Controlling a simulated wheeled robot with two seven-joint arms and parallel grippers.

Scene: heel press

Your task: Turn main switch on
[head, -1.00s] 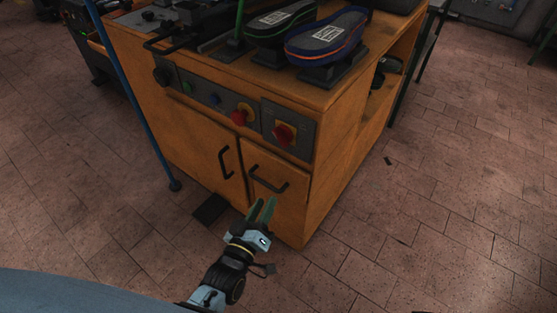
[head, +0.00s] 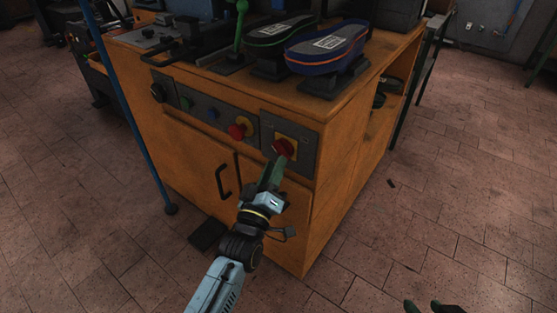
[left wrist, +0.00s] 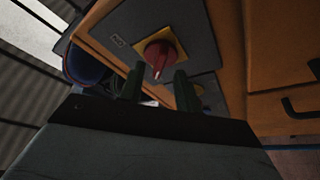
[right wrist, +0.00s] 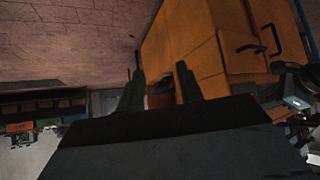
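The main switch, a red rotary knob on a yellow plate (head: 284,147), is on the grey right-hand panel of the wooden cabinet. My left gripper (head: 272,170) is just below and in front of the knob. The left wrist view shows the red knob (left wrist: 160,54) just beyond and between the two separated fingertips. The gripper is open and empty; whether a finger touches the knob cannot be told. My right gripper (head: 429,307) shows only its fingertips at the bottom right of the head view. In the right wrist view its fingers (right wrist: 160,80) are apart with nothing between them.
Left of the switch, another panel carries a red knob on yellow (head: 241,128) and a black knob (head: 158,92). Cabinet doors with a black handle (head: 223,181) are below. Shoe forms (head: 328,48) stand on top. A blue pole (head: 128,110) stands at left.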

